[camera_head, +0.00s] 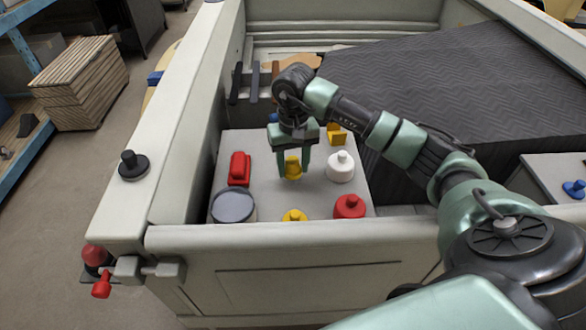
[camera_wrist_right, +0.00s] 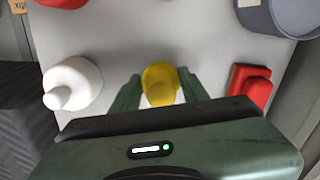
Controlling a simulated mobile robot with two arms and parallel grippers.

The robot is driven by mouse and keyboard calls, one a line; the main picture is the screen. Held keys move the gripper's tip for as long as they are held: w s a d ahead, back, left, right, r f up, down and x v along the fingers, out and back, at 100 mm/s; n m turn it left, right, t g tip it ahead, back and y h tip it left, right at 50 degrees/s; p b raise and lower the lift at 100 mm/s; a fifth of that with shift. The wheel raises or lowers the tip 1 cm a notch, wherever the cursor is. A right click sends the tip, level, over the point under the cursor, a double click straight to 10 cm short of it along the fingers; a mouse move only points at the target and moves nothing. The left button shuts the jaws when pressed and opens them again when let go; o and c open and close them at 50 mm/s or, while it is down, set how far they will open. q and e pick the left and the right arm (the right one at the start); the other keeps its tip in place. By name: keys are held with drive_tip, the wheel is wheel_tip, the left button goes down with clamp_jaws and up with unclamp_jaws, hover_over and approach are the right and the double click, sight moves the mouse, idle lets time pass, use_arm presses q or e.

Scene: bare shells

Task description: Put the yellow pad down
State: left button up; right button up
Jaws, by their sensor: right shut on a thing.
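The yellow pad (camera_head: 292,168) is between the two green fingers of my right gripper (camera_head: 293,174), over the middle of the light grey surface (camera_head: 262,200). In the right wrist view the yellow pad (camera_wrist_right: 160,82) shows between the fingertips (camera_wrist_right: 159,90), with a finger on each side. My right gripper is shut on it and points down. I cannot tell whether the pad touches the surface below. My left gripper is not in view.
Around the pad are a red block (camera_head: 240,168), a white bottle-like piece (camera_head: 341,166), a red knobbed piece (camera_head: 349,206), a round grey container (camera_head: 233,205) and two other yellow pieces (camera_head: 294,215) (camera_head: 337,133). Pale walls (camera_head: 300,235) border the surface at front and left.

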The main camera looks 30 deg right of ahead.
wheel_tip(320, 180, down, 2)
drive_tip(key=shift+f, duration=0.15)
drive_tip(key=shift+f, duration=0.1)
drive_tip(key=shift+f, duration=0.15)
drive_tip(key=o, duration=1.2)
